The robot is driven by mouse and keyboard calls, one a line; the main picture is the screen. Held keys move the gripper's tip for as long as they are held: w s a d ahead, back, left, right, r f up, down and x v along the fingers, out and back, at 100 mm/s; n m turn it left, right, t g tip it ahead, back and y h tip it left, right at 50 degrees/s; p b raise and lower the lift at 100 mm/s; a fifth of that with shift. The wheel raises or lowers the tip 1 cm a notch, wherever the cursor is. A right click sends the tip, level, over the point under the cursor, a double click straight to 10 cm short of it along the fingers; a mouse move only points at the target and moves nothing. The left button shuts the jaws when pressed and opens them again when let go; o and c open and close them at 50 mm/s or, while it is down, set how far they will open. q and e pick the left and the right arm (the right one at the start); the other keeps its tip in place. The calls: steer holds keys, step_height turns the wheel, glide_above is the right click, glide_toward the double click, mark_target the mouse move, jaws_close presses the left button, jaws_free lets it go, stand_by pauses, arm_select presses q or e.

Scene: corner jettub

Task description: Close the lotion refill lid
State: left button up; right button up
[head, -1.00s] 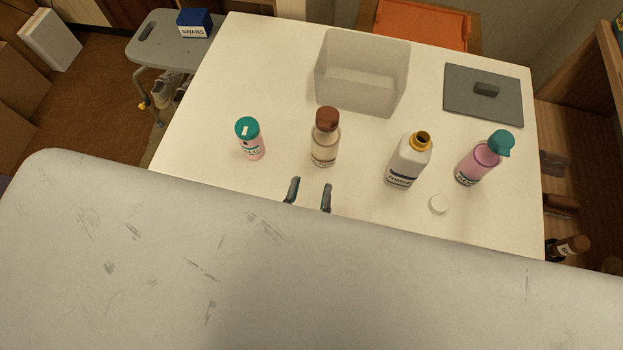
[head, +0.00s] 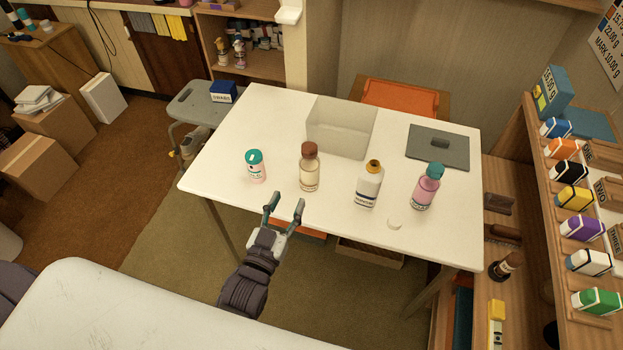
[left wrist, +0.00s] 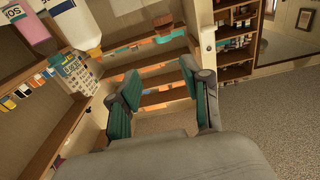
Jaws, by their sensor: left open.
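Several bottles stand upright on the white table (head: 270,105). A cream bottle with a brown cap (head: 309,172) stands left of centre. To its left is a small bottle with a teal cap (head: 256,168). Right of it are a white bottle with a gold neck (head: 369,186) and a pink bottle with a teal top (head: 426,188). I cannot read which one is the lotion refill.
A translucent bin (head: 340,128) stands at the back of the table, with a flat grey lid (head: 438,150) to its right. A grey stool (head: 195,103) holds a blue box (head: 223,92). Shelves with coloured boxes (head: 575,198) stand at the right.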

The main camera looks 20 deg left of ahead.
arm_select(q)
glide_toward(305, 155)
arm_select(e)
steer(key=w+a+r, duration=0.2)
steer(key=w+a, duration=0.1)
steer(key=w, duration=0.2)
arm_select(q)
steer(key=shift+y, duration=0.3)
steer(key=w, duration=0.2)
steer(key=w+p, duration=0.1)
steer(key=w, duration=0.4)
steer(key=shift+w+d+r+p, duration=0.2)
steer(key=shift+d+r+p, duration=0.1)
steer(key=shift+p, duration=0.1)
steer(key=shift+w+f, duration=0.1)
steer(key=shift+w, duration=0.4)
jaws_close()
steer(key=f+t+b, duration=0.1)
steer(key=t+b, duration=0.1)
steer(key=b, duration=0.4)
steer(key=shift+f, duration=0.2)
jaws_free()
arm_select(e)
step_height(305, 155, down, 6)
steer(key=s+d, duration=0.1)
steer(key=s, duration=0.1)
steer(key=shift+d, duration=0.25)
